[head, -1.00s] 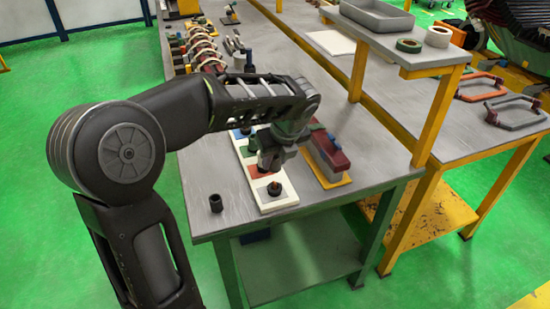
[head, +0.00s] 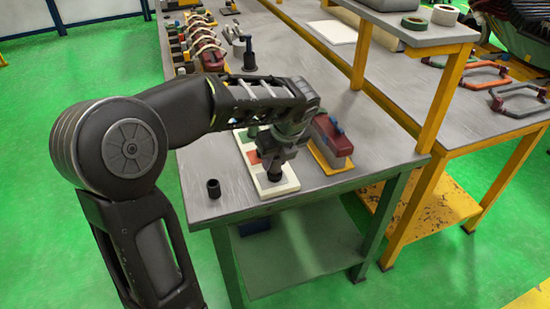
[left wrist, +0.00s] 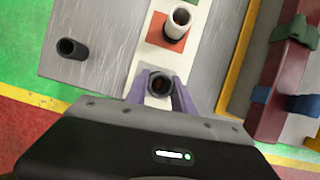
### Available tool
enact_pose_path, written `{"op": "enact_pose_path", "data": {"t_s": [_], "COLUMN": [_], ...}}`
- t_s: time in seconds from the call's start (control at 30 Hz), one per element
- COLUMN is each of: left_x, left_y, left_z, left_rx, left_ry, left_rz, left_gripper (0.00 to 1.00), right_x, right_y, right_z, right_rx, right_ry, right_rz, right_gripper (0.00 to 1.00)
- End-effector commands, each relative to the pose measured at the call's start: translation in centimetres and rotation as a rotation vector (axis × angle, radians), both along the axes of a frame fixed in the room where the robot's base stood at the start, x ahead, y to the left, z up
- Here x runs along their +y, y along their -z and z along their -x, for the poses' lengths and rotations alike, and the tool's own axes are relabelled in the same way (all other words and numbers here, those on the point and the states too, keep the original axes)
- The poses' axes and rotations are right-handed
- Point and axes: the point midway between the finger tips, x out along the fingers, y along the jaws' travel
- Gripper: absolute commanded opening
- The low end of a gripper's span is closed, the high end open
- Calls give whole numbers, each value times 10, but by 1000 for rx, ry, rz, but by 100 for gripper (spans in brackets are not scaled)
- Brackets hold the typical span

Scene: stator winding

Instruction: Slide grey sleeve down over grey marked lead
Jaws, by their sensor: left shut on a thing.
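My left gripper (head: 272,172) points down over the near end of the white board (head: 285,187). In the left wrist view its two purple fingers (left wrist: 164,88) are shut on a dark grey sleeve (left wrist: 158,78). A copper-brown lead end (left wrist: 161,84) shows inside the sleeve's round opening, so the sleeve is around the lead. The fingers and sleeve hide the lower part of the lead, and how far down the sleeve sits cannot be told. My right gripper is not in view.
A loose dark tube (head: 213,188) stands on the table left of the board. A pale tube (left wrist: 180,20) stands on the red patch (left wrist: 170,40). A dark red block with blue clamps (head: 332,140) stands right of the board. The table's front edge is close.

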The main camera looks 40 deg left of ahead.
Motion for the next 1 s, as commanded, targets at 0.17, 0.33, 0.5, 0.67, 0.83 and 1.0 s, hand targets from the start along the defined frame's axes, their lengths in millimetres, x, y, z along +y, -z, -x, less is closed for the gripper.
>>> {"op": "enact_pose_path", "data": {"t_s": [0.17,0.33,0.5,0.67,0.83,1.0], "left_x": [0,0,0,0,0,-5], "left_y": [0,0,0,0,-1,-14], "left_z": [0,0,0,0,0,2], "left_rx": [0,0,0,0,0,-2], "left_ry": [0,0,0,0,0,0], "left_rz": [0,0,0,0,0,0], "left_gripper": [0,38,52,55,55,55], "right_x": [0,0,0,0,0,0], "right_y": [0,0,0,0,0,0], "right_z": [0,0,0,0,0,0], "right_rx": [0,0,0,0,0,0], "right_ry": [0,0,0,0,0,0], "right_rz": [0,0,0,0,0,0], "right_gripper": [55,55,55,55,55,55]}}
